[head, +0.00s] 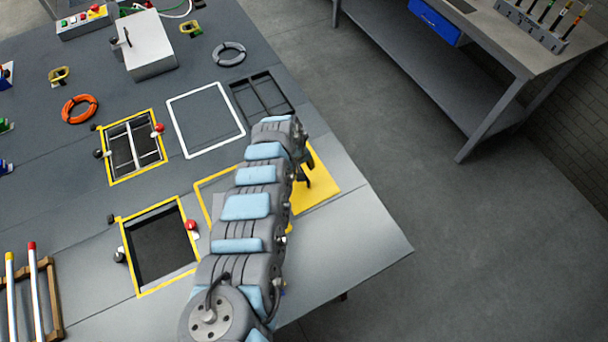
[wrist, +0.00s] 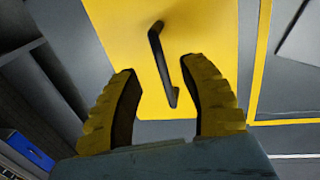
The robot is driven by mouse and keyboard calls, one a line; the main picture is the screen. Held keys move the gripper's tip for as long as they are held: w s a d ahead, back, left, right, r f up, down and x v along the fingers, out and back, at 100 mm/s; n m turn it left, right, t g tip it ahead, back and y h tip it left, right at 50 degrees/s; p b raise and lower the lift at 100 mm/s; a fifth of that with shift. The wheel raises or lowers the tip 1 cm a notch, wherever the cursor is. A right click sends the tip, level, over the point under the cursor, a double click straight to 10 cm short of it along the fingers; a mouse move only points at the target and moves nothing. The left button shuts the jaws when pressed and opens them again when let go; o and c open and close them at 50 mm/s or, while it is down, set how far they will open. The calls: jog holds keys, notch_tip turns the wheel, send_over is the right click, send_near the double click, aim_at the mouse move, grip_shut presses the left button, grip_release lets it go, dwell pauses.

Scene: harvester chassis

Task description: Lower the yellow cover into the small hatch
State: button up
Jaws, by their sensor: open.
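The yellow cover (head: 322,185) lies on the right part of the grey deck, partly hidden behind my arm in the head view. In the wrist view the flat yellow cover (wrist: 205,30) fills the upper middle. Its black bar handle (wrist: 162,62) stands out from its face. My gripper (wrist: 160,68) is open, with the handle showing between its two yellow-padded fingers. I cannot tell whether a finger touches it. Two yellow-framed hatches show in the head view: a dark open one (head: 158,293) in front and one with crossbars (head: 134,145) behind it. I cannot tell which is the small hatch.
Red and black knobs sit beside both hatches. A white-outlined rectangle (head: 205,118) and a dark divided recess (head: 262,96) lie farther back. A grey box (head: 150,50), an orange ring (head: 80,109) and a grey ring (head: 229,54) stand on the deck. A workbench (head: 510,55) is at right.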

aim_at(319, 186)
jog(key=shift+w+d+f+b, duration=0.15)
jog(key=shift+f+b, duration=0.3)
jog(key=shift+f, duration=0.65)
jog(key=shift+w+d+f+b, duration=0.15)
jog(key=shift+f+b, duration=0.3)
jog(key=shift+f, duration=0.65)
jog(key=shift+s, duration=0.1)
grip_shut()
